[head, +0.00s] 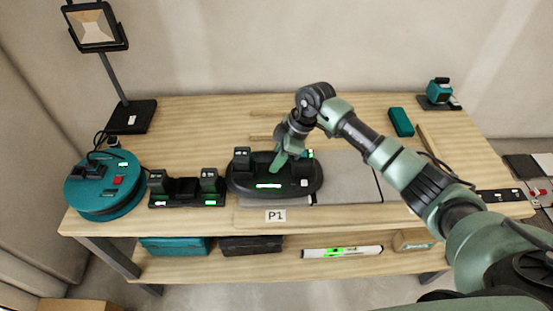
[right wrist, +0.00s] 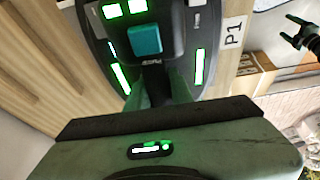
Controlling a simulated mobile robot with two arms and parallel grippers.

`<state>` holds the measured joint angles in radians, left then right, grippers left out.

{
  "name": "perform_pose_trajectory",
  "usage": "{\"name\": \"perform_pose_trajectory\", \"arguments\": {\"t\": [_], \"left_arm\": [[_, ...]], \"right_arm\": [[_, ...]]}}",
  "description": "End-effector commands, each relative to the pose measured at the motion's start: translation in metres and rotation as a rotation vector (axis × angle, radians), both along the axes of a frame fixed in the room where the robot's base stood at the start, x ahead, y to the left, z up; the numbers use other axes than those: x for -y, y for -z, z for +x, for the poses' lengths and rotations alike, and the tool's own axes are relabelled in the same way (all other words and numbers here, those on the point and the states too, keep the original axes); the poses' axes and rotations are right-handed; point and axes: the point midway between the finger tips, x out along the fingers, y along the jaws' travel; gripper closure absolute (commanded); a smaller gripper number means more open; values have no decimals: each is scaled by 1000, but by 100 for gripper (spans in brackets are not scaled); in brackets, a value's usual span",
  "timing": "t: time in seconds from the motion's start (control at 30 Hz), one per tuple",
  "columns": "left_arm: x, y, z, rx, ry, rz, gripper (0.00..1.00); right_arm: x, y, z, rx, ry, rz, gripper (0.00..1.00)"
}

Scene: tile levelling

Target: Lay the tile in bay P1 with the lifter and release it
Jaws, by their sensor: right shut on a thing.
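The lifter (head: 240,186), a black oval body with green lights, stands at the front middle of the bench, behind the P1 label (head: 275,216). My right gripper (head: 279,162) is shut on the lifter's handle. In the right wrist view the lifter (right wrist: 104,42) shows lit green bars and a teal button, and the P1 label (right wrist: 233,32) lies beside it. My left gripper (right wrist: 288,29) shows open and empty at the wrist view's upper right.
A black dock (head: 183,190) with green lights stands left of the lifter, and a teal reel (head: 101,198) further left. A lamp base (head: 134,115) is at the back left. A teal box (head: 401,122) and a teal tool (head: 438,92) are at the back right.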

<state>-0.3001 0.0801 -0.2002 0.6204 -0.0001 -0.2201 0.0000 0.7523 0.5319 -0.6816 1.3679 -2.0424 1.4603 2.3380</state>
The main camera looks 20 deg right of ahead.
Motion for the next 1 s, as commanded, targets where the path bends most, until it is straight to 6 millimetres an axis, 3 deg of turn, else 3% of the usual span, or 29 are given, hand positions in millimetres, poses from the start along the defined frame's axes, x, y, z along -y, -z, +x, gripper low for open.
{"name": "perform_pose_trajectory", "arguments": {"t": [0.27, 0.3, 0.37, 0.4, 0.73, 1.0], "left_arm": [[0, 0, 0, 0, 0, 0, 27], [0, 0, 0, 0, 0, 0, 27], [0, 0, 0, 0, 0, 0, 27], [0, 0, 0, 0, 0, 0, 27], [0, 1, 0, 0, 0, 0, 27], [0, 8, 0, 0, 0, 0, 27]], "right_arm": [[-1, -2, 1, 5, -1, 4, 100], [-1, -2, 1, 5, -1, 4, 73], [-1, -2, 1, 5, -1, 4, 56], [-1, -2, 1, 4, 0, 3, 53], [2, 2, -2, -6, 0, -4, 53], [15, -36, -4, 3, 0, -1, 53]]}}
